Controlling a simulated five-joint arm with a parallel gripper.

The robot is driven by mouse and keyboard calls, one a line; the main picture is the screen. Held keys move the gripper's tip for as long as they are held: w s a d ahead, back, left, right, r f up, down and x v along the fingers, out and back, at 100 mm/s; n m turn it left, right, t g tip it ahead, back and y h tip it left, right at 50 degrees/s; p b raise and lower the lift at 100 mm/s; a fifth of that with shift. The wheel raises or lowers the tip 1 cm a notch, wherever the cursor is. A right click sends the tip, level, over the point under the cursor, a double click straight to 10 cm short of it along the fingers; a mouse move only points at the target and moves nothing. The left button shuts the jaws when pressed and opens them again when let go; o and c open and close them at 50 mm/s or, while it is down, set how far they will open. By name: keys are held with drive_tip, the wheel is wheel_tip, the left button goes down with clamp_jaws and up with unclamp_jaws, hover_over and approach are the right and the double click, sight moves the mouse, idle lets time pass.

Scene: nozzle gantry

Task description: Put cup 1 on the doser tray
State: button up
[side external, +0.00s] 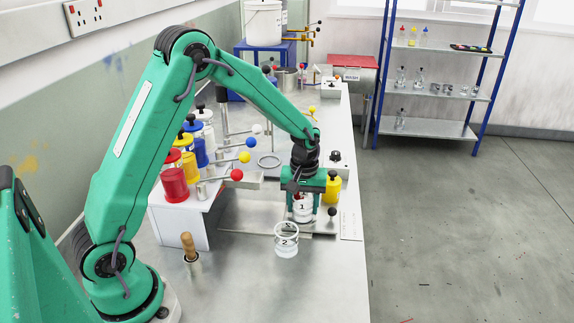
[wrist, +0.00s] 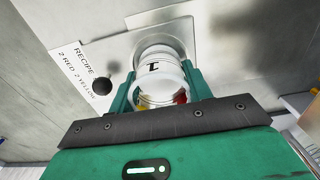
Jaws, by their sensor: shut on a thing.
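Cup 1 (side external: 302,209), a clear cup with a white label marked 1, is held upright between the fingers of my gripper (side external: 303,204). In the wrist view cup 1 (wrist: 158,68) sits between the green fingers of my gripper (wrist: 158,76), with red and yellow showing at its near rim. A pale square plate (wrist: 207,28) shows beneath or behind it; I cannot tell whether the cup touches it. Cup 2 (side external: 286,241) stands just in front, apart from my gripper. I cannot tell for sure which surface is the doser tray.
Red (side external: 174,184), yellow, blue and white containers with ball-ended levers stand left of my gripper. A wooden-handled tool (side external: 189,246) stands at front left. A recipe card (wrist: 84,68) lies beside the plate.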

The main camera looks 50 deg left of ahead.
drive_tip(key=shift+f, duration=0.15)
drive_tip(key=o, duration=1)
drive_tip(key=shift+o, duration=0.2)
wheel_tip(320, 180, up, 12)
drive_tip(key=shift+r, duration=0.2)
idle(0.5)
